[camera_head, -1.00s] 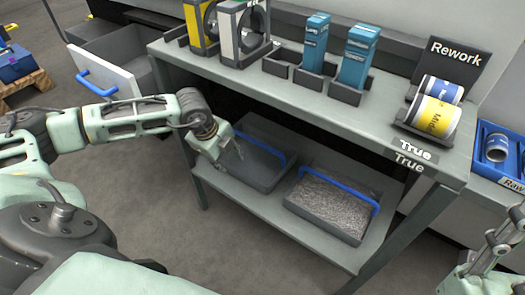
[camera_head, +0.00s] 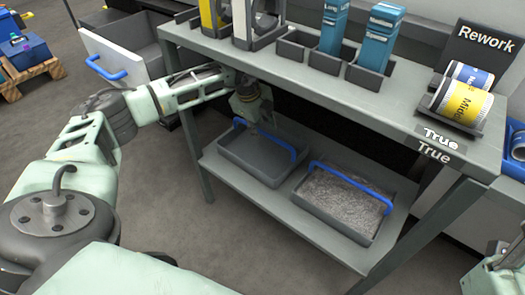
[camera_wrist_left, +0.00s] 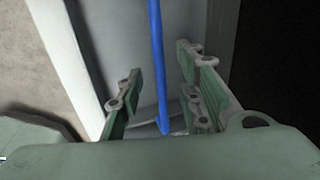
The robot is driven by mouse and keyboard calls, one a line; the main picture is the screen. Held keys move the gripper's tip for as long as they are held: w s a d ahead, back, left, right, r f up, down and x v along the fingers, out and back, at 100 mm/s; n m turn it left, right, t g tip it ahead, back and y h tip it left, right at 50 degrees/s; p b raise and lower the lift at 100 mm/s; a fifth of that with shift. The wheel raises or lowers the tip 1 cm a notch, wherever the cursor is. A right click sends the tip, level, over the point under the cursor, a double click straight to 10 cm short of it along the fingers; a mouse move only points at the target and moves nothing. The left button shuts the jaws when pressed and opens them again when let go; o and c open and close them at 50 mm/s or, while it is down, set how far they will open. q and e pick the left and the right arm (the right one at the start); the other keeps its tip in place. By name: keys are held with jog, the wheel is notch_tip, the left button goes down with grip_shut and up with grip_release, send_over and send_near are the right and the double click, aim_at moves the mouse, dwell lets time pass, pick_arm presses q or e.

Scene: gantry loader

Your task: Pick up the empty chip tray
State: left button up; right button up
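The empty chip tray (camera_head: 238,165) is dark grey with a blue bar handle (camera_head: 277,146) and sits on the lower shelf of the table, on the left. My left gripper (camera_head: 254,122) points down over the tray near the handle's far left end. In the left wrist view its two fingers (camera_wrist_left: 163,95) stand apart. The blue handle (camera_wrist_left: 158,55) runs between them, with gaps visible on both sides. My right gripper (camera_head: 498,268) is only partly in view at the bottom right corner, and its fingers cannot be made out.
A second tray (camera_head: 327,222), full of grey chips, stands just right of the empty one. The tabletop (camera_head: 290,82) hangs over the shelf close to my left arm. An open drawer (camera_head: 118,60) with a blue handle is at the left. Blue boxes (camera_head: 378,38) stand on top.

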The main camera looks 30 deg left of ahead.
aim_at(262, 131)
pick_arm(q)
jog(key=b+x, duration=0.1)
jog(key=x, duration=0.3)
jog(key=shift+r, duration=0.1)
grip_shut()
dwell(0.6)
